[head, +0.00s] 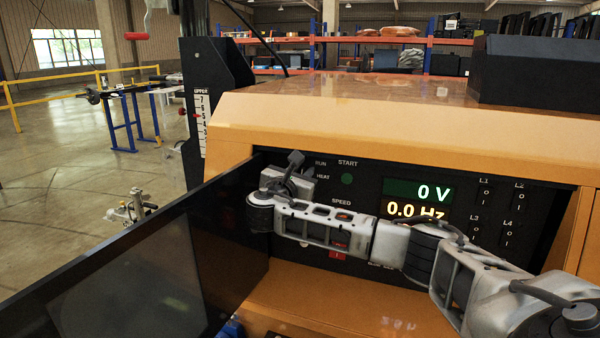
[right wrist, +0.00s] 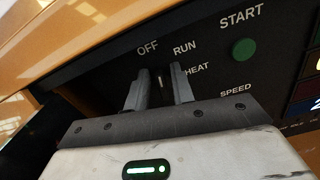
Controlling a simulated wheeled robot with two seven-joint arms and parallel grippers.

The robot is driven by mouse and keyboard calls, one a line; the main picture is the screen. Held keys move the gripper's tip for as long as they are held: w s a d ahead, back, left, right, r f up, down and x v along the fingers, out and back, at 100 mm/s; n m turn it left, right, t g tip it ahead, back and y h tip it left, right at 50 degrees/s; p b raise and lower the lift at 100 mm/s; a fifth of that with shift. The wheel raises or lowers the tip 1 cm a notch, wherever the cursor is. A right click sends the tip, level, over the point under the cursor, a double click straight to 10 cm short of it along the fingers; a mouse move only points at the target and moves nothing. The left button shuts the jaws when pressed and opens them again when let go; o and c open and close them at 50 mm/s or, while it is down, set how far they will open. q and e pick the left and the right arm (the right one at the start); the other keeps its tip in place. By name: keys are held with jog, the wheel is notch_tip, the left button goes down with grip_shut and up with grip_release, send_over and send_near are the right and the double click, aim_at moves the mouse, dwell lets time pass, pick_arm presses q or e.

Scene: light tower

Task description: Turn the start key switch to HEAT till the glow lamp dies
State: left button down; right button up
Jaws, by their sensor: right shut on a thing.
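The start key switch (right wrist: 159,80) is a small dark part between the fingers of my right gripper (right wrist: 158,75), under the OFF and RUN labels and left of HEAT. My right gripper is shut on it at the upper left of the black control panel (head: 373,178), where it also shows in the head view (head: 292,172). The key is hidden there behind the gripper. A round green part (head: 347,179) sits under START; it also shows in the right wrist view (right wrist: 243,50). I cannot make out a lit glow lamp. My left gripper is not in view.
The display (head: 417,200) reads 0 V and 0.0 Hz. A dark open door (head: 150,260) stands left of the panel. My right forearm crosses the panel's lower part, partly covering a red control (head: 337,254). Switches L1 to L4 are at the right.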

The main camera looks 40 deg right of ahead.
pick_arm(q)
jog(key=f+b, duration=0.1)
jog(key=b, duration=0.1)
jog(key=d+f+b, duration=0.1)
jog(key=b, duration=0.2)
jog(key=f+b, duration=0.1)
jog(key=b, duration=0.1)
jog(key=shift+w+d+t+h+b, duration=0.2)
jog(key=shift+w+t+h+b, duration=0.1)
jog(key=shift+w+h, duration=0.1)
pick_arm(e)
jog(key=m, duration=0.5)
jog(key=f+m, duration=0.1)
jog(key=m, duration=0.4)
jog(key=s+m, duration=0.1)
jog(key=m, duration=0.4)
jog(key=shift+d+f+m, duration=0.25)
jog(key=shift+f+m, duration=0.05)
jog(key=shift+f, duration=0.1)
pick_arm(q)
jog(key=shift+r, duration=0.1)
pick_arm(e)
jog(key=o, duration=0.7)
jog(key=shift+c, duration=0.2)
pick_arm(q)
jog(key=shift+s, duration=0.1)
pick_arm(e)
jog(key=shift+r, duration=0.1)
jog(key=shift+m, duration=0.3)
